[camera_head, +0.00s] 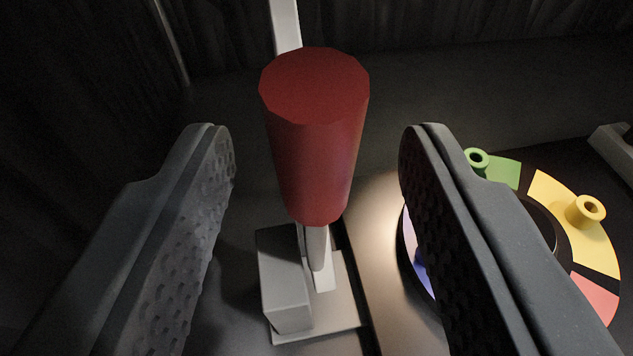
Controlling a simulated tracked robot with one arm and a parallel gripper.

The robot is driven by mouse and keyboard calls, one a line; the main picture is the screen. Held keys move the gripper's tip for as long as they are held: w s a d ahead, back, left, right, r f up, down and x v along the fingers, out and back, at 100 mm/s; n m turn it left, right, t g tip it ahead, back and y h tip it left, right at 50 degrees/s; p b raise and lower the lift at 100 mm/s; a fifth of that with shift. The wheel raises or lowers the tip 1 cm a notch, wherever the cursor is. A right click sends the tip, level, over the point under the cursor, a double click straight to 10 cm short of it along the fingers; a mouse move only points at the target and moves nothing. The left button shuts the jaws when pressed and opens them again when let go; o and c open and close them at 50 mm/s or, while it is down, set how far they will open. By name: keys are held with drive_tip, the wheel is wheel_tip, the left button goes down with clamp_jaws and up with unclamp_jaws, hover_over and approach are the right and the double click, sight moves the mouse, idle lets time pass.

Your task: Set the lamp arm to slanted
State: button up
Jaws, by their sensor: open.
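The lamp arm shows as a red cylinder (318,150) on a pale grey stem (317,248), in the middle of the view. A grey block and flat plate (288,285) stand below it, at the foot of the stem. A pale bar (285,25) shows behind the cylinder at the top. My gripper (315,150) is open. Its two dark, dimpled fingers stand left and right of the red cylinder, with a gap on each side. I cannot tell from this view how far the arm is tilted.
A ring (563,215) with green, yellow, pink and blue sectors lies at the right, partly hidden by my right finger. Green (478,160) and yellow (586,210) knobs stand on it. A grey piece (616,150) is at the far right edge. Dark curtains (85,100) hang behind.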

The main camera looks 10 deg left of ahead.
drive_tip(key=v, duration=0.9)
drive_tip(key=shift+s, duration=0.1)
drive_tip(key=shift+c, duration=0.3)
drive_tip(key=c, duration=0.5)
drive_tip(key=shift+a+f, duration=0.15)
clamp_jaws()
drive_tip(key=s+d+f+t+b, duration=0.1)
drive_tip(key=s+f+t+b, duration=0.25)
drive_tip(key=s, duration=0.35)
drive_tip(key=shift+t+y, duration=0.3)
drive_tip(key=shift+t, duration=0.15)
drive_tip(key=p+x, duration=0.1)
drive_tip(key=x, duration=1.3)
drive_tip(key=shift+w, duration=0.1)
